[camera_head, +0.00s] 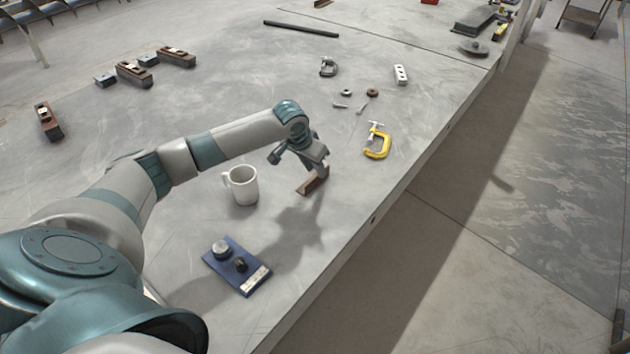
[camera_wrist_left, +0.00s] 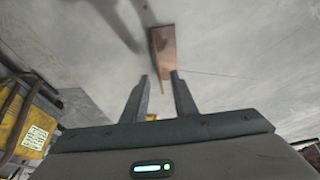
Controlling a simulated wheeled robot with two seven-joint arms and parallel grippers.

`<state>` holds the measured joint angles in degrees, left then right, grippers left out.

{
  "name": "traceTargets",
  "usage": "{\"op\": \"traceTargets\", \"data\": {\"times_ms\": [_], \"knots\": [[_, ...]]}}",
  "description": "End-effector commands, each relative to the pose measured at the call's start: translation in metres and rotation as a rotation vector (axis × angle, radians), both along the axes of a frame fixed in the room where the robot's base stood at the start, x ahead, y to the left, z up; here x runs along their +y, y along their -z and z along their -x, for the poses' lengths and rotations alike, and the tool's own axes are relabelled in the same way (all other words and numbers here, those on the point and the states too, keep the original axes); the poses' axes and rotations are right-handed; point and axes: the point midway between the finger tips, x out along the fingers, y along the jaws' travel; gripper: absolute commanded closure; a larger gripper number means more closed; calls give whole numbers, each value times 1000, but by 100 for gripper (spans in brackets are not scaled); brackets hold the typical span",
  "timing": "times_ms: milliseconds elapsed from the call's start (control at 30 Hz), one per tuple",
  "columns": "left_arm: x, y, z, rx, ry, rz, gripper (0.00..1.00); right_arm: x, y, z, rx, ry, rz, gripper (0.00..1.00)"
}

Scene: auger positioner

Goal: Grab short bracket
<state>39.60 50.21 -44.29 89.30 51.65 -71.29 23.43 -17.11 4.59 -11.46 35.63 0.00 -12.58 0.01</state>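The short bracket (camera_head: 312,184) is a small brown angled piece lying on the grey table near its right-hand edge. My left gripper (camera_head: 321,169) is just above and close to it, pointing down, and partly covers it in the head view. In the left wrist view the bracket (camera_wrist_left: 163,46) lies beyond the fingertips of my open left gripper (camera_wrist_left: 159,76), with its near end roughly in line with the gap between them. Nothing is held between the fingers. I cannot tell whether a finger touches the bracket. My right gripper is not in view.
A white mug (camera_head: 243,187) stands left of the bracket. A blue plate with knobs (camera_head: 237,266) lies nearer to me. A yellow clamp (camera_head: 378,146) lies to the right, with small hardware (camera_head: 372,93) behind. The table's edge (camera_head: 352,237) drops off at right.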

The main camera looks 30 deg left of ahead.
Motion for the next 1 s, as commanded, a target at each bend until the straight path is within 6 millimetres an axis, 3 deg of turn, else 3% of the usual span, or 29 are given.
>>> {"op": "traceTargets", "data": {"times_ms": [200, 400, 1000], "knots": [[-4, 21, -9, 3, -1, 0, 74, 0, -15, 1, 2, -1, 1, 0], [-4, 39, -16, 2, 0, -1, 74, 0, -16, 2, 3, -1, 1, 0], [-3, 41, -17, 1, 0, -1, 74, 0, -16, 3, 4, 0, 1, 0]]}}
